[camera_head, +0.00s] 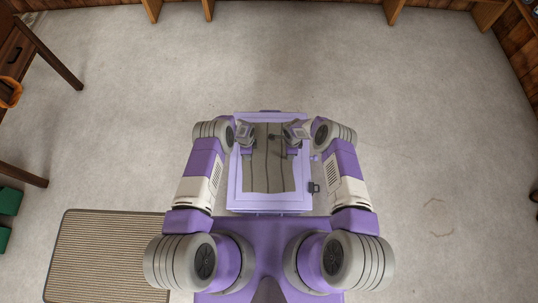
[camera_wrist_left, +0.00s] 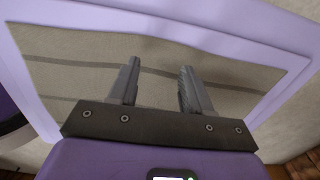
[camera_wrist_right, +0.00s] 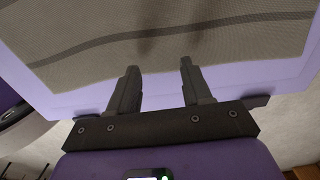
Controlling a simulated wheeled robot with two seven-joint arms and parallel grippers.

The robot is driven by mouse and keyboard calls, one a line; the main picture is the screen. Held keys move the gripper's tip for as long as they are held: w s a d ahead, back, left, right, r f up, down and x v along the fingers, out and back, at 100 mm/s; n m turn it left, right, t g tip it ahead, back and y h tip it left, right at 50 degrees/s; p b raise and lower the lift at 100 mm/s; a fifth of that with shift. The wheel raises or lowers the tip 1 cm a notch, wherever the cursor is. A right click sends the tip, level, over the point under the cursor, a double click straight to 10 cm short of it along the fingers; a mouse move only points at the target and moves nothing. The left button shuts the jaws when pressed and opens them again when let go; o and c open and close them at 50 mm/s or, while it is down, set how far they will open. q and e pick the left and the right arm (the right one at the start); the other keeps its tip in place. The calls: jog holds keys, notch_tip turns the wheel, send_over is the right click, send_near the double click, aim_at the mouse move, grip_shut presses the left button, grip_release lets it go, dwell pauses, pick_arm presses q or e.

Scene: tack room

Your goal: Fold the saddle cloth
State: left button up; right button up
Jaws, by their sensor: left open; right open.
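The saddle cloth (camera_head: 267,174) is a grey-olive cloth with dark stripes. It lies spread and mostly flat on a lavender tray-like surface (camera_head: 236,192) in front of me. My left gripper (camera_head: 258,139) is open over the far left part of the cloth. My right gripper (camera_head: 284,139) is open over the far right part. In the left wrist view the open fingers (camera_wrist_left: 159,70) point over the cloth (camera_wrist_left: 70,85), with nothing between them. In the right wrist view the empty fingers (camera_wrist_right: 158,70) are near the cloth's edge (camera_wrist_right: 90,28). I cannot tell whether either touches the cloth.
A small dark fitting (camera_head: 314,188) sticks out at the right side of the lavender surface. A striped mat (camera_head: 105,250) lies on the floor at the lower left. A dark wooden table (camera_head: 20,60) stands at the left. The pale floor around is mostly clear.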

pick_arm(q)
jog(key=shift+f, duration=0.55)
pick_arm(e)
jog(key=shift+f, duration=0.5)
pick_arm(q)
jog(key=shift+f, duration=0.1)
pick_arm(e)
jog(key=shift+f, duration=0.1)
pick_arm(q)
jog(key=shift+c, duration=0.2)
pick_arm(e)
jog(key=shift+c, duration=0.2)
pick_arm(q)
grip_shut()
pick_arm(e)
grip_shut()
